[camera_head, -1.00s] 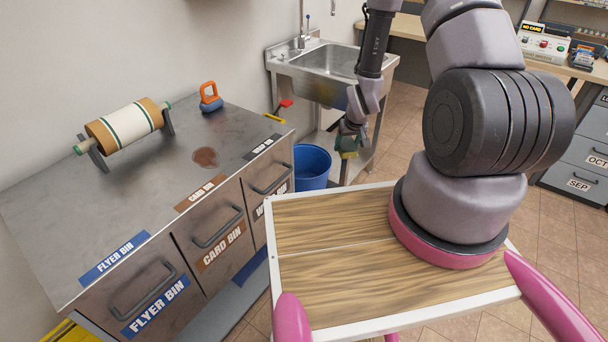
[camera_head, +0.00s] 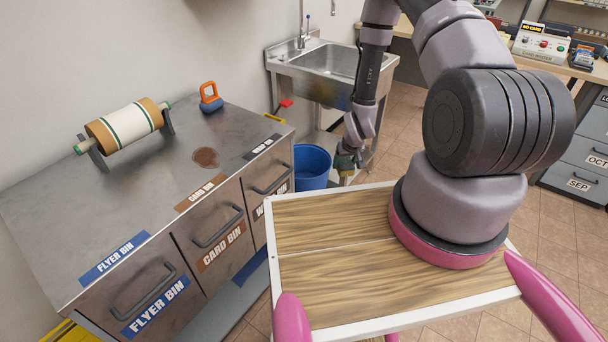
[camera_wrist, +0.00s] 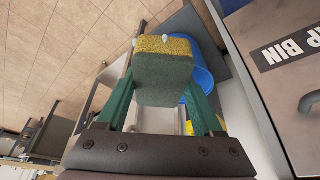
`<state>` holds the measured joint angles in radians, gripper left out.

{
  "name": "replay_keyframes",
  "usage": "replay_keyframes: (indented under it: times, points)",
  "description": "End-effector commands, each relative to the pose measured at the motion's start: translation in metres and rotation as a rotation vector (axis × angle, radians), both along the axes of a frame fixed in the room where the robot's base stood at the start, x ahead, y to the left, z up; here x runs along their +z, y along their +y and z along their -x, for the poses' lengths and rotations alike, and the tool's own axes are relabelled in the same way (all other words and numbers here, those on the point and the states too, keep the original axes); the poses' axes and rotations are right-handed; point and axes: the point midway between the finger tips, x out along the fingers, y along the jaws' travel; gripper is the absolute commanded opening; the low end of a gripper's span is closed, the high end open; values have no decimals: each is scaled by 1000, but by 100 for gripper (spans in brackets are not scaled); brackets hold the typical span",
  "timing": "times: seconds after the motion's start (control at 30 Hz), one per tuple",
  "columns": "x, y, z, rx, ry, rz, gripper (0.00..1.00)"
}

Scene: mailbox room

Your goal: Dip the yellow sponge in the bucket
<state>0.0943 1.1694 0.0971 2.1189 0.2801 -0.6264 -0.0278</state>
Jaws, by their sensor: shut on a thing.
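The sponge is a block with a yellow face and a dark green side; in the wrist view the sponge (camera_wrist: 163,76) sits between the two green fingers of my gripper (camera_wrist: 160,100). My gripper is shut on it. In the head view my gripper (camera_head: 347,160) hangs low beside the right rim of the blue bucket (camera_head: 312,168), and the sponge is small and mostly hidden there. The bucket (camera_wrist: 203,72) also shows in the wrist view, behind and to the right of the sponge, partly covered by it. The sponge appears outside the bucket.
A metal sink (camera_head: 330,62) stands behind the bucket. A metal cabinet with labelled bins (camera_head: 205,235) is to the left, carrying a roller (camera_head: 125,130) and an orange-handled item (camera_head: 210,97). My wooden-topped base is in front. Tiled floor lies open to the right.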

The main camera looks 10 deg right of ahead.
Motion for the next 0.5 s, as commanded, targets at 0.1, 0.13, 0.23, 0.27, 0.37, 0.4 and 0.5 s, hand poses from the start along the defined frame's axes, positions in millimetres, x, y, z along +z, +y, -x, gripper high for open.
replay_keyframes:
  times: [0.1,0.13,0.23,0.27,0.37,0.4,0.5]
  points:
    - [-10,0,0,0,0,0,24]
    - [-13,0,0,1,1,0,24]
    - [-21,0,0,1,1,0,24]
    - [-23,0,0,1,1,0,24]
    - [-31,0,0,1,0,0,24]
    - [-34,0,0,1,1,0,24]
    - [-42,0,0,1,0,0,24]
